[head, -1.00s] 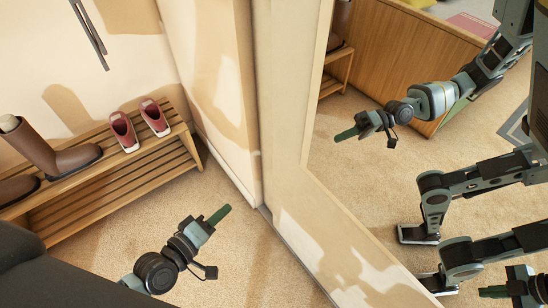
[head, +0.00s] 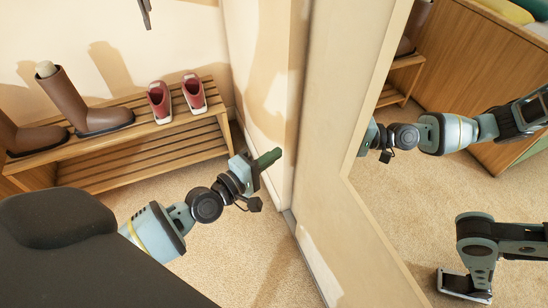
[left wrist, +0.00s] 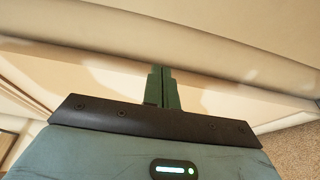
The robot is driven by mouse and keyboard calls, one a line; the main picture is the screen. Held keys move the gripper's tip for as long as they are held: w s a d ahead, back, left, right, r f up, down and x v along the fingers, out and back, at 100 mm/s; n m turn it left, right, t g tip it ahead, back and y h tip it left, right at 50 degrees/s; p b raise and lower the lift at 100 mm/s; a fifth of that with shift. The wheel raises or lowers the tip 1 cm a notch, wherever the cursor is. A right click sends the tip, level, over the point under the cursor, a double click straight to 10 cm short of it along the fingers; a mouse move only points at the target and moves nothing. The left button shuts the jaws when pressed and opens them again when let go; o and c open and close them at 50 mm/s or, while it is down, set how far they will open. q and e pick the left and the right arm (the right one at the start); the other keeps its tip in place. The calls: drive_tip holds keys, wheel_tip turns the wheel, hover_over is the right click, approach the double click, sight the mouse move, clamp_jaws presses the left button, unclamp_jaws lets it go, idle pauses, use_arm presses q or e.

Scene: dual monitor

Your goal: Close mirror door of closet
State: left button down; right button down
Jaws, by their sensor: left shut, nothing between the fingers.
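The mirror door (head: 335,115) of the closet fills the right half of the head view, a cream frame around a mirror (head: 400,200). The mirror reflects my own arm, a wooden cabinet and carpet. My left gripper (head: 274,157) is shut and empty, its green fingertips close to the cream closet panel and the door's edge at the left of the frame. I cannot tell whether they touch. In the left wrist view the shut fingers (left wrist: 162,75) point at a cream edge (left wrist: 200,45).
A slatted wooden shoe rack (head: 140,160) stands at the left wall, with brown boots (head: 75,95) and red shoes (head: 175,98) on it. Beige carpet (head: 240,260) is clear between rack and door. A floor track (head: 315,265) runs along the door's base.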

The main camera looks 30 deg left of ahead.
use_arm(q)
drive_tip(key=x, duration=0.7)
drive_tip(key=shift+b, duration=0.4)
drive_tip(key=s+d, duration=0.1)
drive_tip(key=s+d+p, duration=0.1)
drive_tip(key=d, duration=0.1)
drive_tip(key=shift+d, duration=0.15)
use_arm(e)
drive_tip(key=shift+w+r, duration=0.1)
drive_tip(key=shift+w, duration=0.3)
drive_tip(key=shift+s, duration=0.3)
use_arm(q)
drive_tip(key=shift+s, duration=0.1)
